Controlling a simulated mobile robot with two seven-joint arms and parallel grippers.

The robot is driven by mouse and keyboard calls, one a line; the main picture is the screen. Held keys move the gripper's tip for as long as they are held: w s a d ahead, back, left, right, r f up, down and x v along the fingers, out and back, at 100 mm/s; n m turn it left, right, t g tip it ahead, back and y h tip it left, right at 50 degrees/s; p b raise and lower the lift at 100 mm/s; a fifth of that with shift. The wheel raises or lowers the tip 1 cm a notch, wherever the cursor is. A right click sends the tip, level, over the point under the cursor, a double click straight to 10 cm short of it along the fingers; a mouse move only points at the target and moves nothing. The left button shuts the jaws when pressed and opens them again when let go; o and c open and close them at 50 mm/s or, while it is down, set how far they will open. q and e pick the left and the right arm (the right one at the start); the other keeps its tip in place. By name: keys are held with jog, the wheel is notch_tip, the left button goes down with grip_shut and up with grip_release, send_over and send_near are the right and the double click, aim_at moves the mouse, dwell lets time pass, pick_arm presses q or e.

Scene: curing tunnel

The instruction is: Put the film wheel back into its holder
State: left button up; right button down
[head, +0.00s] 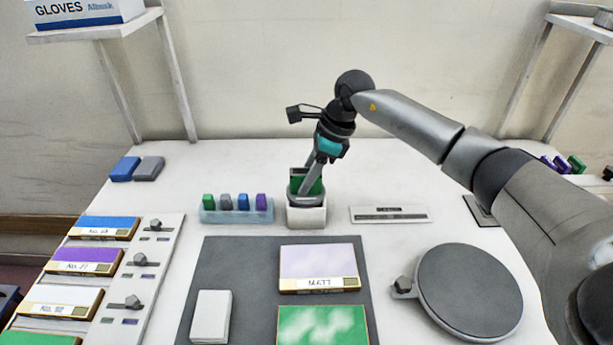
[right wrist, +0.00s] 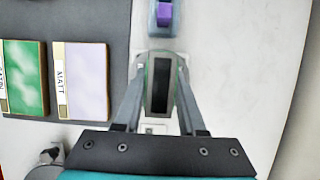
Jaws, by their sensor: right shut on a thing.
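The film wheel (head: 315,185) shows as a green piece with a dark edge, at the mouth of a small white holder (head: 307,217) near the middle of the table. My right gripper (head: 304,192) reaches down from above, tilted, and is shut on it. In the right wrist view the film wheel (right wrist: 159,84) sits between the two fingers as a narrow dark strip with a green rim. The holder lies right under the fingertips; how deep the wheel sits in it is hidden. My left gripper is not in view.
A pale blue rack (head: 237,216) of small coloured pieces stands close left of the holder. A flat white strip (head: 390,214) lies to its right. In front are a dark mat (head: 255,262) with sample panels and a round grey turntable (head: 469,290). The table behind the holder is clear.

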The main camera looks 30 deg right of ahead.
jog(key=shift+f, duration=0.2)
jog(key=shift+c, duration=2)
grip_release()
jog(key=shift+o, duration=0.3)
jog(key=o, duration=0.3)
jog(key=shift+o, duration=0.2)
jog(key=shift+r, duration=0.1)
jog(key=shift+r+p, duration=2.45)
jog(key=shift+r, duration=1.05)
